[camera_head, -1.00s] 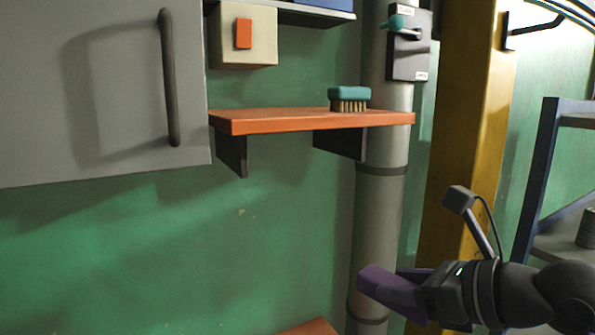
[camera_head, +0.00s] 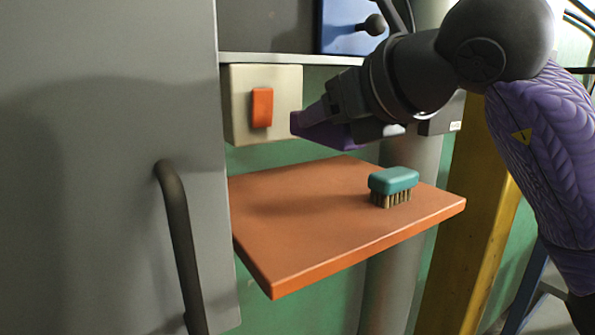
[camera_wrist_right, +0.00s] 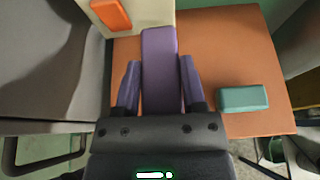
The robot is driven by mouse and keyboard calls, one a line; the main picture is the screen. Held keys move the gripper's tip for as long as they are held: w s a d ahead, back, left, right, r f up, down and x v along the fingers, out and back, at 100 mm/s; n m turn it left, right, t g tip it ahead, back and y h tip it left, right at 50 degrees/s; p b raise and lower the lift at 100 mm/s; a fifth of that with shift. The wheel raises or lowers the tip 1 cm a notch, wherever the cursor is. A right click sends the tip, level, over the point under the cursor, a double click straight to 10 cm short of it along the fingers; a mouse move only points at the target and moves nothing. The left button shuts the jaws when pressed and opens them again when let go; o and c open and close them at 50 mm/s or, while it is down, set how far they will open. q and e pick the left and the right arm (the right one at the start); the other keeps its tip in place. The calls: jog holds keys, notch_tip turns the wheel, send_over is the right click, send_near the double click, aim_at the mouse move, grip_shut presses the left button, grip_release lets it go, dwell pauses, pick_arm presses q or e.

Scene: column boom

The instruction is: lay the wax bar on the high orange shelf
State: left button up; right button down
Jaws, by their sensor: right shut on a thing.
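The high orange shelf (camera_head: 310,225) is fixed to the wall in the middle of the head view, and it fills the upper part of the right wrist view (camera_wrist_right: 225,50). My right gripper (camera_head: 325,128) is above the shelf towards its back. In the right wrist view the gripper (camera_wrist_right: 158,82) is shut on a purple bar, the wax bar (camera_wrist_right: 160,60), held between its two purple fingers. The bar points away from the wrist, towards the wall side. In the head view bar and fingers are hard to tell apart. The left gripper is not in view.
A teal-topped brush (camera_head: 394,184) stands on the shelf's right part. A beige switch box (camera_head: 236,105) with an orange rocker is on the wall behind. A grey cabinet door (camera_head: 110,90) with a dark handle (camera_head: 180,240) is at left. The shelf's left and front surface is bare.

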send_over(336, 225)
jog(key=f, duration=0.5)
jog(key=shift+s+d+p, duration=0.15)
jog(key=shift+d+p, duration=0.05)
jog(key=shift+p, duration=0.15)
jog(key=f, duration=0.4)
jog(key=shift+w+a+f+p, duration=0.15)
jog(key=shift+w+a+p, duration=0.1)
jog(key=shift+a+p, duration=0.1)
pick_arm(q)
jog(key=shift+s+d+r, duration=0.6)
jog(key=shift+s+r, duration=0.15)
pick_arm(e)
jog(key=shift+s+d, duration=0.15)
jog(key=shift+d, duration=0.05)
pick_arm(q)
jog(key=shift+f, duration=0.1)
pick_arm(e)
jog(key=shift+f+b, duration=0.2)
jog(key=shift+b, duration=0.1)
jog(key=shift+c, duration=0.9)
grip_release()
jog(key=shift+a+r, duration=0.1)
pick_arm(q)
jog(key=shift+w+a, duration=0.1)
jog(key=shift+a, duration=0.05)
